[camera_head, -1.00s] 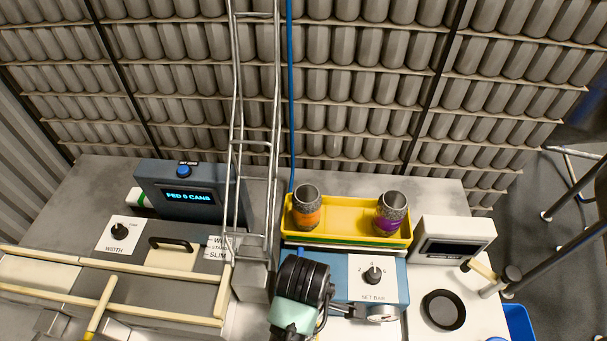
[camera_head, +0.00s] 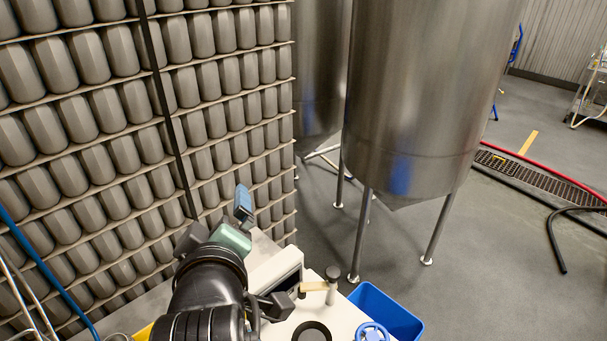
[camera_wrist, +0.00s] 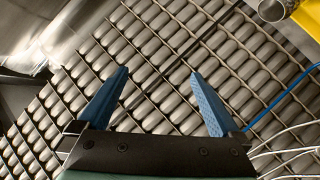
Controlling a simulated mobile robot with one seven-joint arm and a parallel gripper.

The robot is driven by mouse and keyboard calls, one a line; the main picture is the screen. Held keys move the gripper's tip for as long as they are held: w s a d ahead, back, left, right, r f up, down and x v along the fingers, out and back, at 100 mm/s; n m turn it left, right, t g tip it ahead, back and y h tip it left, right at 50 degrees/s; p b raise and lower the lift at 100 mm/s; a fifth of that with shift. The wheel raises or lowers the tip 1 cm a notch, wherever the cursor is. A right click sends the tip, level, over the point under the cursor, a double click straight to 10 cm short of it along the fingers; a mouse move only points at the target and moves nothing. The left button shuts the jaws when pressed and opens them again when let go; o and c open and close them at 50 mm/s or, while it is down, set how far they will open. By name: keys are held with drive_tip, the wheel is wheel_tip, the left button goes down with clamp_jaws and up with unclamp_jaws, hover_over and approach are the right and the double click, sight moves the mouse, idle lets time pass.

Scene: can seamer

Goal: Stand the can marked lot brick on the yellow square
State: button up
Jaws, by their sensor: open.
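My gripper (camera_head: 243,205) is raised over the bench by the wall of cans, its blue fingers seen nearly edge-on in the head view. In the wrist view my gripper (camera_wrist: 158,75) is open, with nothing between the fingertips. A metal can (camera_wrist: 272,9) is cut off at the top right of the wrist view, beside a yellow tray (camera_wrist: 306,18). Its marking cannot be read, so I cannot tell whether it is lot brick. A sliver of the yellow tray (camera_head: 143,333) shows in the head view. No yellow square is visible now.
Stacked grey cans (camera_head: 100,150) stand behind the bench. A steel tank (camera_head: 420,90) on legs is beyond it. A black ring (camera_head: 312,331), a post with a tan handle (camera_head: 320,287) and a blue bin (camera_head: 388,310) are at the bench's right. A blue hose (camera_wrist: 285,97) crosses the wrist view.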

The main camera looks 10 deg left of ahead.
drive_tip(key=d+r+m+t+h, duration=0.1)
drive_tip(key=d+r+m+t, duration=0.25)
drive_tip(key=r, duration=0.55)
drive_tip(key=d+r+m+t, duration=0.2)
drive_tip(key=d+r+t, duration=0.15)
drive_tip(key=r, duration=0.45)
drive_tip(key=s+d+r+m+t+h, duration=0.1)
drive_tip(key=s+d+r+m+t, duration=0.2)
drive_tip(key=r, duration=0.5)
drive_tip(key=s+d+r+m+t+h, duration=0.2)
drive_tip(key=s+d+r+m+t, duration=0.1)
drive_tip(key=s+r, duration=0.4)
wheel_tip(320, 180, up, 3)
drive_tip(key=shift+s+d+f+m+t+h, duration=0.25)
drive_tip(key=shift+d+m+t, duration=0.2)
drive_tip(key=shift+d, duration=0.8)
